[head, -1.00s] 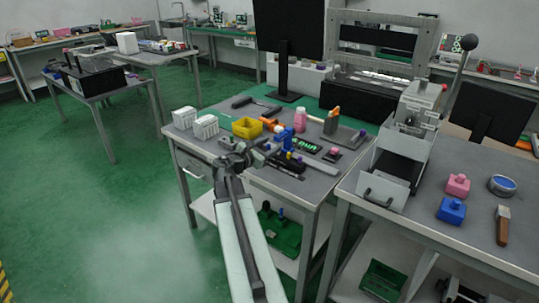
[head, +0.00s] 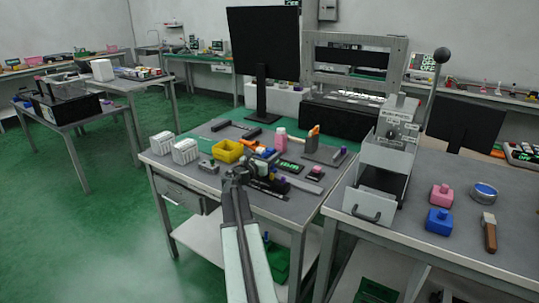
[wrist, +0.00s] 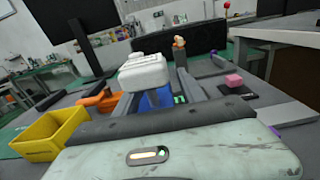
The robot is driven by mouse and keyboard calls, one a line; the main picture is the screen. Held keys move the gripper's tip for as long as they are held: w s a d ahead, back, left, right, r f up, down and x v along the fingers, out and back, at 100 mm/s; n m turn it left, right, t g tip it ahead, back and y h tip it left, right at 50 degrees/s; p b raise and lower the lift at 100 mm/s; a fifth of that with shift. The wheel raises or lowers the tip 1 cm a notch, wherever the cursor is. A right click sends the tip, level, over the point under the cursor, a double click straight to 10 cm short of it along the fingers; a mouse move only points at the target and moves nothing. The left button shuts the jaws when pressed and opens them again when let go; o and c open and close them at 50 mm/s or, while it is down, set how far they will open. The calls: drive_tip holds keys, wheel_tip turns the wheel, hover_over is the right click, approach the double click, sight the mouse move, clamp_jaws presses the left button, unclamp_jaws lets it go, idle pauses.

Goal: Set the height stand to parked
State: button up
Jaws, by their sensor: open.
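The grey lever fixture (head: 388,150), which I take to be the height stand, is at the front left of the right bench. Its long lever (head: 433,92) ends in a black ball knob (head: 441,55) and leans slightly right. Its panel (head: 398,121) bears small labels that I cannot read. The black handle (head: 361,214) is low on its front. My gripper (head: 238,172) is left of the fixture, over the front of the middle bench, apart from it.
The middle bench holds a yellow bin (head: 228,151), white racks (head: 172,145), a pink bottle (head: 281,135) and a monitor (head: 263,55). Right of the fixture lie a pink block (head: 441,195), a blue block (head: 438,222) and a brush (head: 489,232). Green floor at left is open.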

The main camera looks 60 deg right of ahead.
clamp_jaws()
idle(1.1)
